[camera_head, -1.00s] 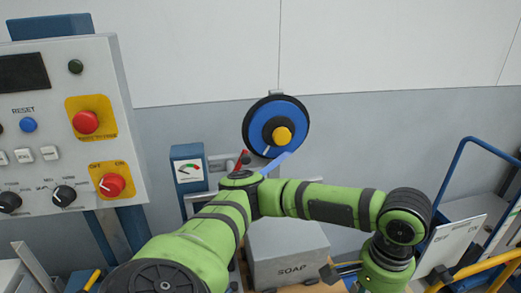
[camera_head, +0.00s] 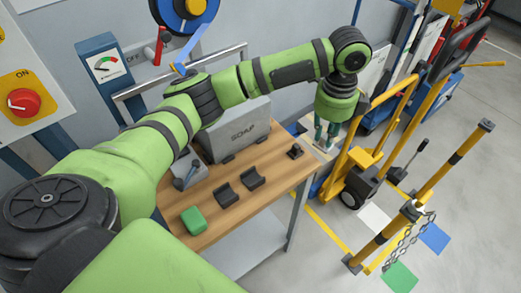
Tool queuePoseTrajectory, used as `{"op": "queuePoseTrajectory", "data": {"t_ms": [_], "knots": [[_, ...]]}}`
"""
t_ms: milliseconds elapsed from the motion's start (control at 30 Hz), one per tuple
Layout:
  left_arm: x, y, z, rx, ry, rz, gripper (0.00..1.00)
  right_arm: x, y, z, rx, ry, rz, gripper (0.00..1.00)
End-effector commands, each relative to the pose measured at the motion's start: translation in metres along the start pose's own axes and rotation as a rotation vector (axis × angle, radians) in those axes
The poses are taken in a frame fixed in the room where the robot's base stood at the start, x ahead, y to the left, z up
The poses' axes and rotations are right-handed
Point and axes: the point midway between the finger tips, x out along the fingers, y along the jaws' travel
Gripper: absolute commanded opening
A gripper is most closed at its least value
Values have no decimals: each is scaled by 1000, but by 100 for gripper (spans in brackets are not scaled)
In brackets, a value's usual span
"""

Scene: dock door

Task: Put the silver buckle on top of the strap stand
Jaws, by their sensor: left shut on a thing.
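My left arm reaches across from the left, and its gripper (camera_head: 325,142) points down beyond the right end of the wooden bench. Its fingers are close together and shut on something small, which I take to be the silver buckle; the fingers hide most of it. Black holders (camera_head: 228,195) stand on the bench, with another black holder (camera_head: 252,179) beside them. A small dark stand (camera_head: 295,152) is near the bench's right end, left of the gripper and apart from it. I cannot tell which one is the strap stand. My right gripper is out of view.
The wooden bench (camera_head: 228,223) also carries a grey box (camera_head: 237,134) and a green block (camera_head: 193,220). A blue reel (camera_head: 181,8) hangs on the wall. A yellow hand truck (camera_head: 362,160) and a yellow-black post (camera_head: 450,165) with a chain stand right.

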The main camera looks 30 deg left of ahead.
Motion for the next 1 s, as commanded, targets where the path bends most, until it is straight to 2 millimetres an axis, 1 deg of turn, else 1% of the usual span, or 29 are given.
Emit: {"op": "queuePoseTrajectory", "data": {"t_ms": [100,233,367,600,700,833,933,1000], "knots": [[3,-6,-2,107,-2,2,0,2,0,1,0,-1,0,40],[7,-4,3,154,-4,6,0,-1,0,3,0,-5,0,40],[19,9,24,157,-6,10,0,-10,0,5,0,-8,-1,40],[51,40,70,156,-6,10,0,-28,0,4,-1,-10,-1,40],[61,49,84,157,-5,7,0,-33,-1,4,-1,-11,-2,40],[70,55,94,158,-3,5,0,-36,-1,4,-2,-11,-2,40],[76,57,96,159,-3,7,0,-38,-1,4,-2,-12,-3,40],[85,58,96,160,-3,9,0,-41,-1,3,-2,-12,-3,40]]}}
